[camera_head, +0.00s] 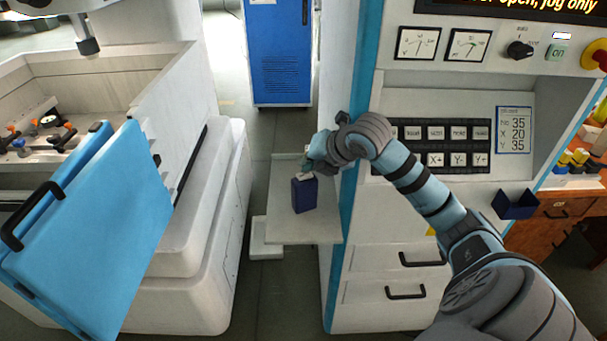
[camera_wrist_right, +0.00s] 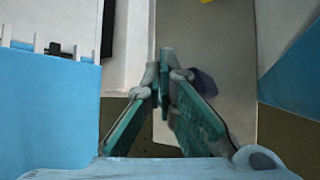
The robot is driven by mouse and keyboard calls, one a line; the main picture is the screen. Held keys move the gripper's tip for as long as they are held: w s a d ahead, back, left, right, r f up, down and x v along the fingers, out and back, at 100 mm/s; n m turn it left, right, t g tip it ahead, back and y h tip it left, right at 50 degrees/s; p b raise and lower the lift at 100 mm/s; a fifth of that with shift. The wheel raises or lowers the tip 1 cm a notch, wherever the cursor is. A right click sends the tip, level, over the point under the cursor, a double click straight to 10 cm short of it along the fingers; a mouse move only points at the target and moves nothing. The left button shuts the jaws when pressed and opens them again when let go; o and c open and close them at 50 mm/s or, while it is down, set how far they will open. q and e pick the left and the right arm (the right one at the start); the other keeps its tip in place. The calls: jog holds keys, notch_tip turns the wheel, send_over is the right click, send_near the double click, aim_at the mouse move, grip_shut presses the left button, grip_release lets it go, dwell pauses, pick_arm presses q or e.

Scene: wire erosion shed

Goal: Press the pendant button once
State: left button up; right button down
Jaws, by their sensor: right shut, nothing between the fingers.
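A dark blue box (camera_head: 304,194), which may be the pendant, stands upright on a pale shelf (camera_head: 280,222) between the two machines. My right gripper (camera_head: 309,170) is at its top end, shut and empty. I cannot tell whether the fingertips touch it. In the right wrist view the closed fingers (camera_wrist_right: 166,62) point over the pale shelf. A dark blue shape (camera_wrist_right: 204,83), partly hidden behind the fingers, shows just right of them. My left gripper is not in view.
A control cabinet with a keypad (camera_head: 443,132) and gauges stands to the right of the shelf. An open blue door (camera_head: 95,235) and a white machine tub are at left. A blue locker (camera_head: 280,50) stands behind. A small dark blue bin (camera_head: 515,205) hangs on the cabinet.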

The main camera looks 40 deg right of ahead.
jog(key=shift+f+b, duration=0.3)
dwell(0.5)
jog(key=shift+r+p, duration=0.6)
jog(key=shift+r, duration=0.25)
notch_tip(320, 180, up, 5)
jog(key=p, duration=0.3)
jog(key=shift+r+p, duration=0.1)
jog(key=shift+p, duration=0.3)
